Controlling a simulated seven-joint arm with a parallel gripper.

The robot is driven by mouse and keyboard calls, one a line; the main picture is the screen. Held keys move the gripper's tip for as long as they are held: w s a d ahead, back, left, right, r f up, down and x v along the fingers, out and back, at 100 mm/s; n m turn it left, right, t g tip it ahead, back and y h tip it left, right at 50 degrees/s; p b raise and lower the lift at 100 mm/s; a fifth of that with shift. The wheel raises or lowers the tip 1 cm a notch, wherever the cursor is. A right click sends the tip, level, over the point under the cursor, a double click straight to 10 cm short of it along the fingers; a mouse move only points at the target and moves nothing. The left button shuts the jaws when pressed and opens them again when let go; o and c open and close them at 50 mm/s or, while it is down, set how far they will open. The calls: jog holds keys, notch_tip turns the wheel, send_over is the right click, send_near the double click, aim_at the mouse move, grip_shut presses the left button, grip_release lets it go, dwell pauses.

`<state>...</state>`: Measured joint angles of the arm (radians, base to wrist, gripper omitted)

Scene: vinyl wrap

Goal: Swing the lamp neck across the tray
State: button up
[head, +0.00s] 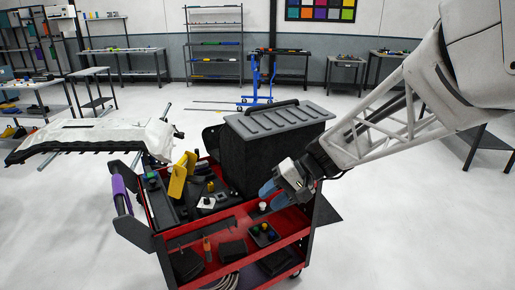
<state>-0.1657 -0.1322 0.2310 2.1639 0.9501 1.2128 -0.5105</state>
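My gripper (273,195) reaches in from the right, over the right part of the red cart's top tray (291,223). Its two blue fingertips look apart, with nothing visible between them. A small white-topped piece (263,205) is just left of and below the fingertips; I cannot tell if they touch it. I cannot make out a lamp or its neck for certain; the gripper and the black case hide part of the tray.
A large black ribbed case (275,150) stands at the tray's back, close to my gripper. A yellow bracket (179,178) and small parts crowd the tray's left. A white panel (95,135) rests on a stand at left. Floor (420,220) right of the cart is clear.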

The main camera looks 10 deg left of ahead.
jog(key=w+a+f+y, duration=0.4)
jog(key=w+a, duration=0.6)
jog(key=t+y, duration=0.1)
jog(key=y, duration=0.3)
send_near(200, 178)
jog(key=a, duration=0.2)
jog(key=shift+s+a+f+m, duration=0.15)
jog(key=shift+s+f+m, duration=0.05)
jog(key=shift+f+m, duration=0.2)
jog(key=shift+s+a, duration=0.2)
jog(key=shift+a, duration=1.75)
jog(key=shift+s+a, duration=0.15)
jog(key=shift+a, duration=1.8)
grip_shut()
